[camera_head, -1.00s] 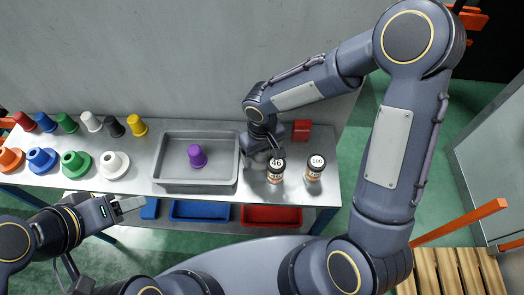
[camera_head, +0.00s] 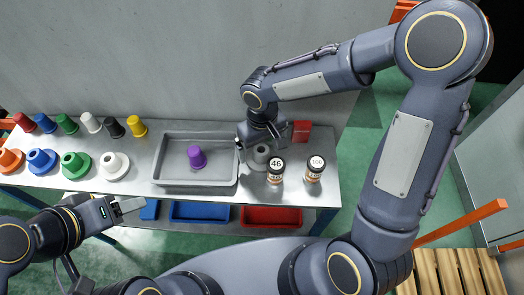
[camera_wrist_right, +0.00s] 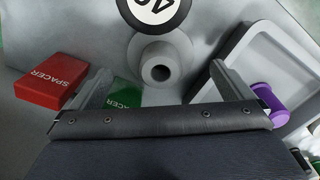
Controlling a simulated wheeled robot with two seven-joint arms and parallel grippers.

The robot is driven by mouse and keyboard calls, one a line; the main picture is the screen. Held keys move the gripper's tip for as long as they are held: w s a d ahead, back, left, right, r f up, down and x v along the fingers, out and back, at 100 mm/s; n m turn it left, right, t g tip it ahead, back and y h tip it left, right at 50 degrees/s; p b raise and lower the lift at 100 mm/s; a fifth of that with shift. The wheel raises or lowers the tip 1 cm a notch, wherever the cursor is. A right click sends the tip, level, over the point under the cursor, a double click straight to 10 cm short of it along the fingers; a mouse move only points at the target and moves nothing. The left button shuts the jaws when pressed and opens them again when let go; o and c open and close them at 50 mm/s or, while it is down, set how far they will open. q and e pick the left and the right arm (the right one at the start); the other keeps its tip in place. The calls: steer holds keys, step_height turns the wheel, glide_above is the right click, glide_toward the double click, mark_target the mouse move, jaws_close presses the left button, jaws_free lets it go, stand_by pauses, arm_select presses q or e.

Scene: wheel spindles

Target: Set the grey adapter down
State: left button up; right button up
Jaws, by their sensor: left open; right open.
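The grey adapter (camera_head: 261,154) stands upright on the bench, between the grey tray and the jar labelled 46 (camera_head: 275,171). In the right wrist view the adapter (camera_wrist_right: 160,66) shows its wide base and round hole, close to the jar. My right gripper (camera_head: 261,144) is open, with its fingers spread to either side of the adapter; they look clear of it in the right wrist view (camera_wrist_right: 165,85). My left gripper (camera_head: 130,205) is open and empty in front of the bench, low at the left.
A second jar (camera_head: 314,169) stands right of the first. A red spacer block (camera_head: 301,131) is behind; a green spacer (camera_wrist_right: 125,94) shows by a finger. Coloured cones and flanged adapters line the left.

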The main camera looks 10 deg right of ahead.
step_height(320, 180, up, 7)
steer(key=s+d+r+m+t+y, duration=0.1)
steer(key=s+d+r+m+t, duration=0.1)
steer(key=s+d, duration=0.3)
steer(key=s+d+r+m+t+y, duration=0.2)
steer(key=s+d, duration=0.4)
steer(key=s, duration=0.5)
step_height(320, 180, up, 2)
steer(key=shift+m+t+y, duration=0.3)
steer(key=shift+m+t, duration=0.3)
steer(key=shift+t, duration=0.1)
steer(key=shift+s+a, duration=0.1)
steer(key=shift+s, duration=0.2)
steer(key=c, duration=0.5)
steer(key=shift+w+m, duration=0.3)
steer(key=c, duration=0.5)
steer(key=m+g, duration=0.6)
steer(key=m, duration=0.6)
glide_toward(261, 151)
steer(key=shift+s+a+r+h, duration=0.4)
steer(key=shift+s+a+r, duration=0.15)
steer(key=shift+s, duration=0.2)
steer(key=shift+a+f, duration=0.2)
steer(key=shift+f, duration=0.25)
steer(key=shift+p+x, duration=0.55)
steer(key=shift+x, duration=3.15)
